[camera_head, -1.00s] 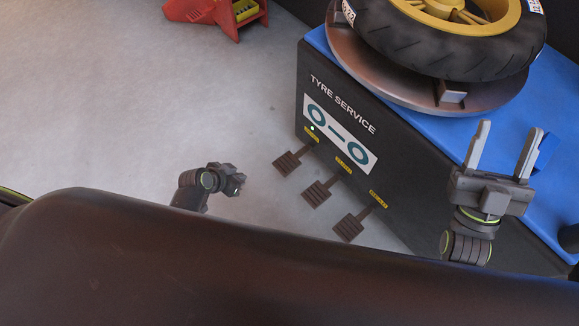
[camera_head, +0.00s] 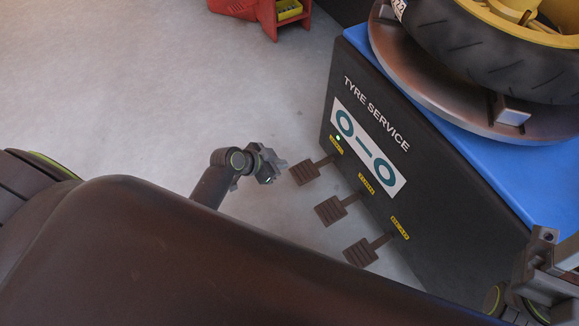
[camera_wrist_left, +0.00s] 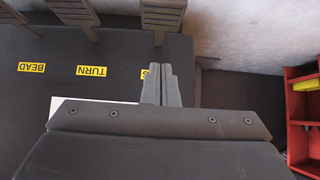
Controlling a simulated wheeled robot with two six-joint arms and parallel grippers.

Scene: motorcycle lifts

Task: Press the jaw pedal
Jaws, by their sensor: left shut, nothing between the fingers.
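Three dark pedals stick out from the foot of the black tyre machine (camera_head: 440,215), each by a small yellow label. The jaw pedal (camera_head: 305,173) is the leftmost in the head view. In the left wrist view, the jaw pedal (camera_wrist_left: 165,14) is at the top, and its label (camera_wrist_left: 146,73) is mostly hidden by my fingers. My left gripper (camera_head: 279,164) is shut and empty, just left of this pedal; I cannot tell if they touch. It also shows in the left wrist view (camera_wrist_left: 161,84). My right gripper (camera_head: 552,240) is partly cut off at the right edge.
The turn pedal (camera_head: 337,209) and bead pedal (camera_head: 361,252) are close by in a row. A wheel (camera_head: 480,45) lies on the machine's turntable. A red stand (camera_head: 290,14) is at the back. The floor left of the machine is clear.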

